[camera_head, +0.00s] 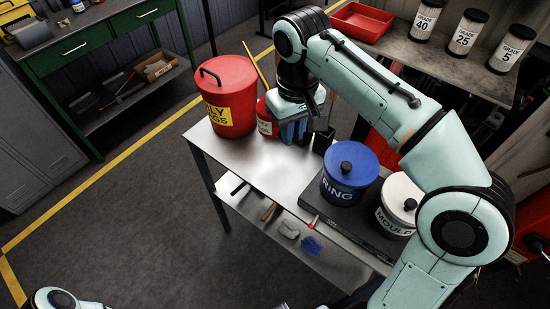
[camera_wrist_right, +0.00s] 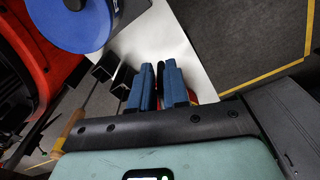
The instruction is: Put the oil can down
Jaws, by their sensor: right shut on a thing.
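The oil can (camera_head: 264,120) is red with a pale label and a thin yellow spout. It is at the table's back edge, just right of the red rags bin, and partly hidden by my right gripper. My right gripper (camera_head: 294,131) has blue fingers, points down and is shut on the oil can; the fingers also show in the right wrist view (camera_wrist_right: 165,86), with a little red beside them. Whether the can's base touches the metal table (camera_head: 262,168) is hard to tell. My left gripper is not in view; only a bit of my left arm shows at the lower left.
The red rags bin (camera_head: 229,98) stands close left of the can. A black holder (camera_head: 322,141) is right of my gripper. A blue-lidded pot (camera_head: 347,176) and a white pot (camera_head: 398,200) stand further right on a dark slab. The table's middle is clear.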

